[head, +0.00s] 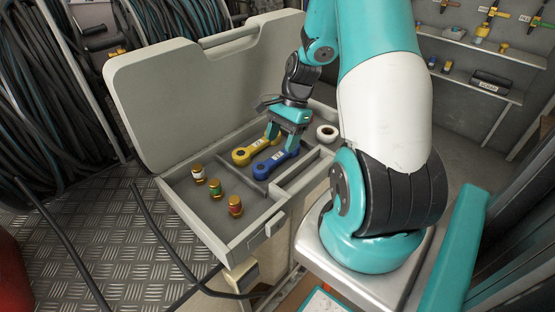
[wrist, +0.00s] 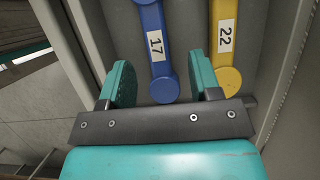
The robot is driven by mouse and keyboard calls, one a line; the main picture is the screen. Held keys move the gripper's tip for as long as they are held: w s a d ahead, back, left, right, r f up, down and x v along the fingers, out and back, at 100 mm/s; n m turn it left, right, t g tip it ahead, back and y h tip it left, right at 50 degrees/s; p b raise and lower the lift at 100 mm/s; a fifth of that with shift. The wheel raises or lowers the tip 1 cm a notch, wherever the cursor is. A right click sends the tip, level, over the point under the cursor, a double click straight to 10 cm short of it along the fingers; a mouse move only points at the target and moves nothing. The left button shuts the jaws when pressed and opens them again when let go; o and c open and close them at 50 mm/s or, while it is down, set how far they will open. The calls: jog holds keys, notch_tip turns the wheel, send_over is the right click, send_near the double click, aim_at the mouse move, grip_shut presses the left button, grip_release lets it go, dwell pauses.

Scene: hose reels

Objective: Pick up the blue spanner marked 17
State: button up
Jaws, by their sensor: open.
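The blue spanner (head: 264,168) lies in a compartment of the open grey case. In the wrist view, the blue spanner (wrist: 149,20) carries a white label reading 17. A yellow spanner (head: 243,155) lies beside it, and in the wrist view the yellow spanner (wrist: 224,70) is labelled 22. My gripper (head: 282,141) is open and empty over the compartment, pointing down near the right end of the spanners. In the wrist view, the blue spanner's round near end shows between the two teal fingers of my gripper (wrist: 160,68). I cannot tell how far above it they are.
The case tray (head: 178,196) has dividers, and its raised lid (head: 190,95) stands behind. Several brass fittings (head: 215,187) stand in the left compartment. A white tape roll (head: 327,133) is right of my gripper. Hose reels (head: 60,85) are at the left, shelves (head: 470,85) at the right.

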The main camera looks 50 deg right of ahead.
aim_at(278, 156)
jog(key=x, duration=0.4)
jog(key=shift+s+a+f, duration=0.2)
jog(key=shift+f, duration=0.05)
jog(key=shift+c, duration=0.4)
grip_shut()
jog(key=shift+r, duration=0.1)
